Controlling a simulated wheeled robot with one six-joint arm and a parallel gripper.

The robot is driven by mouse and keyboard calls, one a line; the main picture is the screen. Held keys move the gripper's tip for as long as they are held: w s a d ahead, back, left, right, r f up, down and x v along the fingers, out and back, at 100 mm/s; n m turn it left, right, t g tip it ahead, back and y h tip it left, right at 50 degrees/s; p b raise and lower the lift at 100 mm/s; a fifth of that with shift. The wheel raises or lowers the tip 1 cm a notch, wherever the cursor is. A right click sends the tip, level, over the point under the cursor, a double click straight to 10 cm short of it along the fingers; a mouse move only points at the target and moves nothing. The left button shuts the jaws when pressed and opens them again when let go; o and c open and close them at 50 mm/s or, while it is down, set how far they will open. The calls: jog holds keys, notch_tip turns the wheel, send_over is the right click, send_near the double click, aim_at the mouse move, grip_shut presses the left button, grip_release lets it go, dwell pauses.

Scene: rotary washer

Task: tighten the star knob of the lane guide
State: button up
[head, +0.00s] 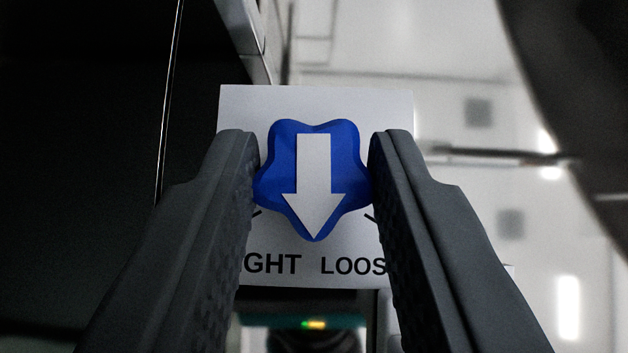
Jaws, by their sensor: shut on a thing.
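The star knob (281,165) is blue with rounded lobes and carries a white arrow that points straight down in the picture. It sits in front of a white label plate (315,102). On the plate I read "GHT" at the lower left and "LOOS" at the lower right; the rest of both words is hidden behind my fingers. My gripper (314,180) has one dark ridged finger on each side of the knob. Both fingertips touch its side lobes, so the gripper is shut on the knob.
A dark panel (80,150) fills the left side. A grey metal post (245,40) stands above the plate. A dark curved part (585,80) is at the upper right. A small lit indicator (315,323) shows below the plate. The bright background at right is blurred.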

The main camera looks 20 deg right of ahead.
dwell(0.6)
jog(key=o, duration=1)
jog(key=shift+c, duration=0.2)
jog(key=v, duration=1.7)
jog(key=shift+a, duration=0.3)
jog(key=shift+s, duration=0.1)
